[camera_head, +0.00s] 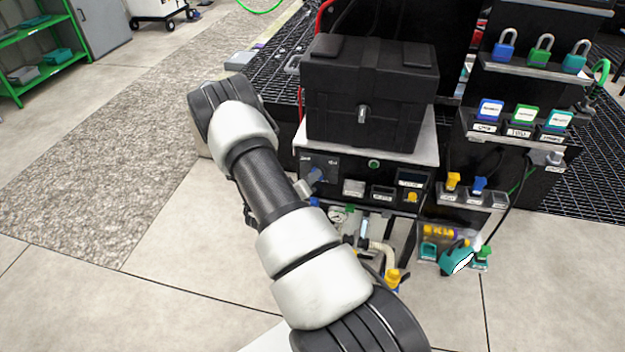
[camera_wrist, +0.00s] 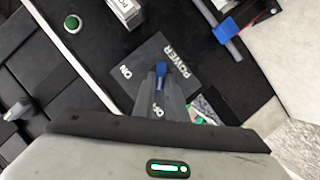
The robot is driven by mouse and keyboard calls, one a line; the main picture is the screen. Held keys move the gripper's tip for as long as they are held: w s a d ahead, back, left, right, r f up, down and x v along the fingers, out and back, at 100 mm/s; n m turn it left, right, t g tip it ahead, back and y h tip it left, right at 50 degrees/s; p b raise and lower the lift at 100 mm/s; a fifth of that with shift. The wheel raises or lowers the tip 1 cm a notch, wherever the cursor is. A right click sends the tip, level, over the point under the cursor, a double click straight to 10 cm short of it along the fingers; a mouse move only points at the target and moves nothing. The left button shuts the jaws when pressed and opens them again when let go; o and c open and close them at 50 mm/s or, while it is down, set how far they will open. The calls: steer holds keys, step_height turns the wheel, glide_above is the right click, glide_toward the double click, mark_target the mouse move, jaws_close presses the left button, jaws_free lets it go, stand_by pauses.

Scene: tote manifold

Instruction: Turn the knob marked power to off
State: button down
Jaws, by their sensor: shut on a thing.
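The power knob shows in the wrist view as a blue tip (camera_wrist: 161,69) on a dark plate (camera_wrist: 187,76) marked POWER, ON and OFF. My gripper (camera_wrist: 158,86) is shut on the knob, and its fingers hide most of it. The OFF mark is partly covered; the ON mark is clear. Which mark the knob points to I cannot tell for sure. In the head view the plate is at the left of the black panel's front, and my gripper (camera_head: 306,186) reaches it from the left, partly behind my arm.
A green button (camera_head: 374,163) sits right of the knob, also visible in the wrist view (camera_wrist: 73,24). A black box (camera_head: 368,90) stands above. Padlocks (camera_head: 542,52) and tags (camera_head: 524,116) are on racks at the right. Hoses and a gauge (camera_head: 337,214) hang below.

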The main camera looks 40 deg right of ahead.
steer(key=shift+s+f, duration=0.1)
stand_by(0.5)
steer(key=c, duration=1.8)
jaws_free()
steer(key=shift+a, duration=0.1)
steer(key=p+v, duration=0.2)
steer(key=v, duration=1.5)
steer(key=shift+a, duration=0.15)
